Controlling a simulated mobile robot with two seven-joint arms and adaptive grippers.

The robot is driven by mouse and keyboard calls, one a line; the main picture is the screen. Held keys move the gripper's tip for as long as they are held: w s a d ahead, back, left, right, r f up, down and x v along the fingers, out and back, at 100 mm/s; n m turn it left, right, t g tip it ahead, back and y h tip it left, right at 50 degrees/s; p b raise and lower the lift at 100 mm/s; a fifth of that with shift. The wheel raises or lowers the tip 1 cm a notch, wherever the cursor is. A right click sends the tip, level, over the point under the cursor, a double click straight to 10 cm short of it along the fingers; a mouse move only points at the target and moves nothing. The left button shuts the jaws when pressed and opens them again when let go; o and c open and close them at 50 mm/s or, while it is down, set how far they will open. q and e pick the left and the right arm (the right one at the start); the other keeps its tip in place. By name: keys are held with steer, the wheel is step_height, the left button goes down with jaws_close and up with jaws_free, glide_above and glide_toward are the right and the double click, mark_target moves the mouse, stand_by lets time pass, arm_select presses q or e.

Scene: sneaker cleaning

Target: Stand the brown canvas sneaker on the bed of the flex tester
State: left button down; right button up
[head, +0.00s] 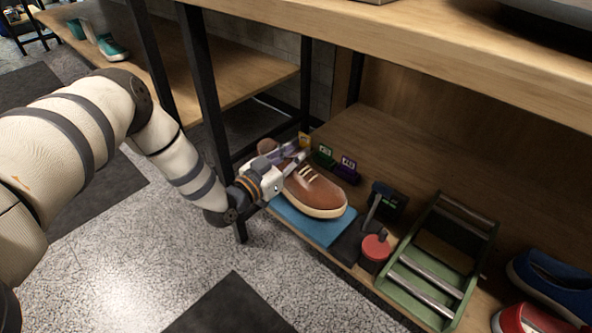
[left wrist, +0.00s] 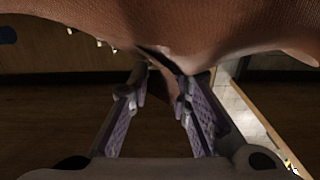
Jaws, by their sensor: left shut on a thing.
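The brown canvas sneaker (head: 315,190) has a pale sole and light laces. In the head view it is over a blue mat on the lower shelf, toe toward the lower right. I cannot tell whether its sole touches the mat. My left gripper (head: 289,158) is shut on it near its heel end. In the left wrist view the sneaker (left wrist: 160,28) fills the top, with a part of it between the purple-padded fingers (left wrist: 163,88). A green frame with metal bars (head: 396,280), apparently the flex tester, stands to the right, empty. My right gripper is out of view.
The blue mat (head: 310,225) lies at the shelf's front edge. A dark device with a red round top (head: 376,246) stands between mat and green frame. Small coloured tags (head: 345,168) stand behind. Blue (head: 555,283) and red (head: 530,320) shoes are far right. The upper tabletop (head: 430,45) overhangs.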

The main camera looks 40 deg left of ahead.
arm_select(q)
steer(key=shift+w+a+f, duration=0.15)
steer(key=shift+a+f, duration=0.1)
steer(key=shift+f, duration=0.1)
steer(key=f, duration=0.1)
steer(key=f+b, duration=0.2)
steer(key=shift+w+a+f, duration=0.1)
steer(key=shift+a+f, duration=0.15)
steer(key=shift+f, duration=0.1)
steer(key=shift+r, duration=0.2)
steer(key=shift+f, duration=0.1)
steer(key=c, duration=1.5)
jaws_free()
